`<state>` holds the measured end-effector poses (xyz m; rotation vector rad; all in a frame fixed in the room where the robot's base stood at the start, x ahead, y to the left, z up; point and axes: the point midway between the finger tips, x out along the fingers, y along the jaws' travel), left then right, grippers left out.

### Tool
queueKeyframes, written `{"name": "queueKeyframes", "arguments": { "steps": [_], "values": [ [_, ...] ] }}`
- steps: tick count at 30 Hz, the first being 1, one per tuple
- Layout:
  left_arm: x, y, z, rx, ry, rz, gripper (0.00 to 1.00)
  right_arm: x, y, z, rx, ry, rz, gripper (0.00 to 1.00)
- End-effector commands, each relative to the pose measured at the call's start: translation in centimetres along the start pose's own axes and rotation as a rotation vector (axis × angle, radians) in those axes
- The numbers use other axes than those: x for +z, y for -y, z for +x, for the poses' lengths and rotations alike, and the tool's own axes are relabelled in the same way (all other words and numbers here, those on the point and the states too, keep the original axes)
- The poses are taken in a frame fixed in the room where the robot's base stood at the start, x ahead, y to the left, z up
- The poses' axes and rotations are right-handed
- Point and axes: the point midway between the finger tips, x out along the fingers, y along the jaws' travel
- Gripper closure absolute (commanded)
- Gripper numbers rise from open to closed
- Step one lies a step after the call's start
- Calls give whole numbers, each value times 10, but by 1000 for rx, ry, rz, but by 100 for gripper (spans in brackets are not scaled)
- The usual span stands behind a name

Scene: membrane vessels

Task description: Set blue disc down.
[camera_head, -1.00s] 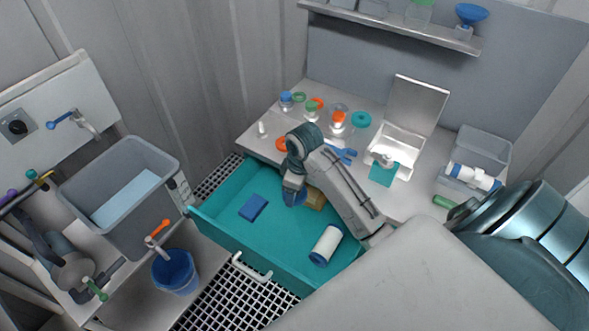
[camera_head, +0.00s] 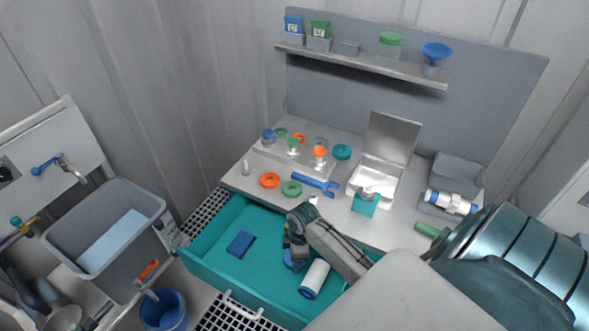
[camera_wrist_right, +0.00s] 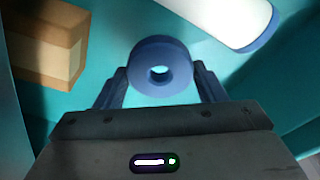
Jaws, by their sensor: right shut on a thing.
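My right gripper (camera_head: 291,254) is inside the open teal drawer (camera_head: 262,268) in the head view. It is shut on the blue disc (camera_wrist_right: 162,50), a thick ring with a centre hole. In the right wrist view the disc sits between the two fingers (camera_wrist_right: 160,85), over the teal drawer floor. In the head view a blue patch of the disc (camera_head: 290,265) shows under the gripper. I cannot tell whether the disc touches the floor. My left gripper is not in view.
A white roll with blue ends (camera_head: 315,278) lies right of the gripper. A brown box (camera_wrist_right: 48,45) shows in the wrist view. A blue sponge-like block (camera_head: 241,243) lies left in the drawer, with bare floor around it.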

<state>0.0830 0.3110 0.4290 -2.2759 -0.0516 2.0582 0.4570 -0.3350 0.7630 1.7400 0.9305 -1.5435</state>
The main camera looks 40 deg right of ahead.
Motion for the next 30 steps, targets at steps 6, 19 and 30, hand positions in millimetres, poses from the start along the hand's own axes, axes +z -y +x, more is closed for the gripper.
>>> {"name": "queueKeyframes", "arguments": {
  "steps": [6, 19, 30],
  "values": [
    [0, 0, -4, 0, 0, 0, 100, 2, 1, 24, -3, -1, 2, 60],
    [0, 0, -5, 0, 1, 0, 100, 5, 0, 43, 1, -1, 0, 60],
    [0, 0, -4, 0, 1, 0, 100, 5, 0, 46, 0, 0, 0, 15]
  ]
}}
